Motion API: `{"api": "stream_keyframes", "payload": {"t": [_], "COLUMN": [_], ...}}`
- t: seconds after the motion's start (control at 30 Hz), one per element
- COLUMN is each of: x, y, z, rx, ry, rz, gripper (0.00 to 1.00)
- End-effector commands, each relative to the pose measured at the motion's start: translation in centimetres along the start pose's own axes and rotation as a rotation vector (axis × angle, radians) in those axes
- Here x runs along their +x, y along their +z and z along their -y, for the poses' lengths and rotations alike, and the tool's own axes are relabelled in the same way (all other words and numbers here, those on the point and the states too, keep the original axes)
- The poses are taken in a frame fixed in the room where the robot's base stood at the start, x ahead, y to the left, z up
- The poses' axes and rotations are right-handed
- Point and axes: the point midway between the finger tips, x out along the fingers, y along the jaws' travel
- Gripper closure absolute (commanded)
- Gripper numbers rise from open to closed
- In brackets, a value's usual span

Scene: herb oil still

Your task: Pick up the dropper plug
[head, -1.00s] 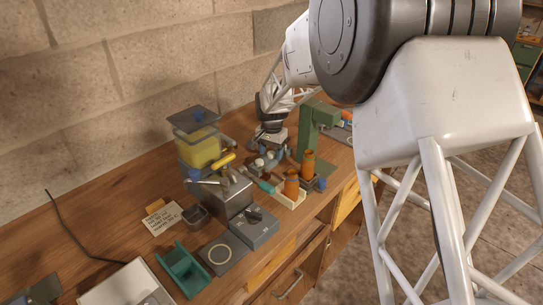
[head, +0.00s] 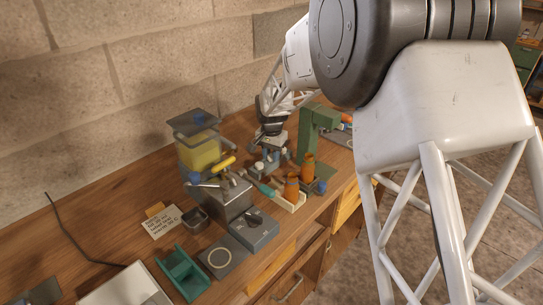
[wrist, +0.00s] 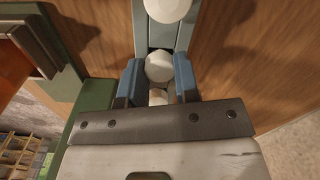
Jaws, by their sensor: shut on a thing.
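My gripper (wrist: 158,78) has its two blue fingers shut on a white, rounded dropper plug (wrist: 159,66) in the wrist view. The plug sits between the fingertips, with its lower part hidden. Another white round-topped piece (wrist: 168,8) stands just beyond it in line, and a further pale piece shows between the fingers, nearer the palm. All are over a narrow grey-blue rack (wrist: 141,30). In the head view my gripper (head: 267,158) is low over the bench beside the green stand; the held plug is too small to tell apart there.
A green stand (head: 309,130) rises close to the right of my gripper. Orange-brown bottles (head: 291,189) stand in front, with a pale tray (head: 293,203). A yellow-filled tank (head: 202,152) and grey device (head: 228,198) stand to the left. Bare wood shows toward the left.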

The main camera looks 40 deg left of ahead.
Motion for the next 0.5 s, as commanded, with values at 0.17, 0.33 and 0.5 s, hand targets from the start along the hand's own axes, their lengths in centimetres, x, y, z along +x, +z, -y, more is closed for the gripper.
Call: {"api": "stream_keyframes", "payload": {"t": [0.17,0.33,0.5], "x": [-1.0,-3.0,-3.6], "y": [0.0,-0.1,1.1], "z": [0.0,0.0,-0.9], "rx": [0.0,0.0,0.0], "ry": [0.0,-0.002,0.0], "rz": [0.0,-0.003,0.0], "gripper": [0.82,0.82,0.82]}}
